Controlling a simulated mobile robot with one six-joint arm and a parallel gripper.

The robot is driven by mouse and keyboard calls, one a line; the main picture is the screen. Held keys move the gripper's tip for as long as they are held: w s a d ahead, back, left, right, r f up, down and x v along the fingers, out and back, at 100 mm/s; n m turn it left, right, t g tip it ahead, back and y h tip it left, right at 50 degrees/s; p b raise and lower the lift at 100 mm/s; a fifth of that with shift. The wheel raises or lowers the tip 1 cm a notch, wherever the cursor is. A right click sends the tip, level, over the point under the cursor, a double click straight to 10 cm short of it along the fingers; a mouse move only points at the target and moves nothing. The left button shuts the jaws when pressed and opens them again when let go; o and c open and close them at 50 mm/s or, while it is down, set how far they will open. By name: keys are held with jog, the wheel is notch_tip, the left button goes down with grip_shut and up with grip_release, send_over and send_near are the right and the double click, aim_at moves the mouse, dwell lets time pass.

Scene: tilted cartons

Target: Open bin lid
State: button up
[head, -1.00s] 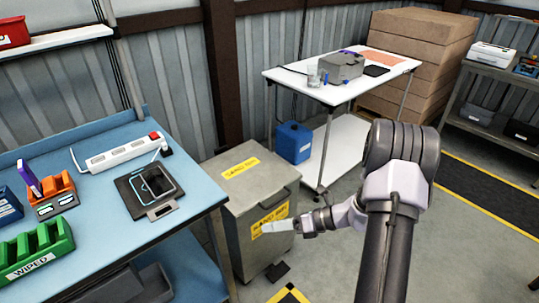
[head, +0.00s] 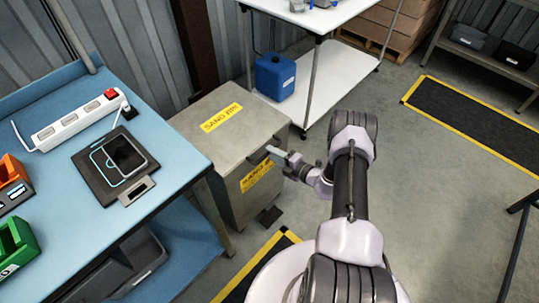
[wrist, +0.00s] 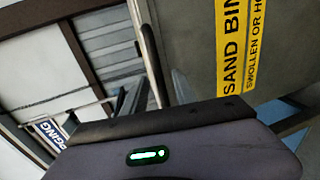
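The grey sand bin (head: 222,178) stands at the end of the blue bench, with a yellow label on top and another on its front. Its lid (head: 195,129) looks shut and flat. A dark handle (head: 259,157) runs along the lid's front edge. My gripper (head: 277,155) is at this handle, by the bin's front right; I cannot tell whether it touches. The wrist view shows a yellow sand bin label (wrist: 237,45) close up and a dark curved bar (wrist: 152,62) near the fingers. Whether the fingers are open or shut is unclear.
The blue bench (head: 55,195) with a power strip (head: 82,122) and a phone on a dark pad is left of the bin. A white trolley (head: 335,92) with a blue canister (head: 275,77) stands behind. A small black piece (head: 270,215) lies on the floor before the bin.

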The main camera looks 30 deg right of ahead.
jog(key=shift+x, duration=1.15)
grip_shut()
dwell(0.5)
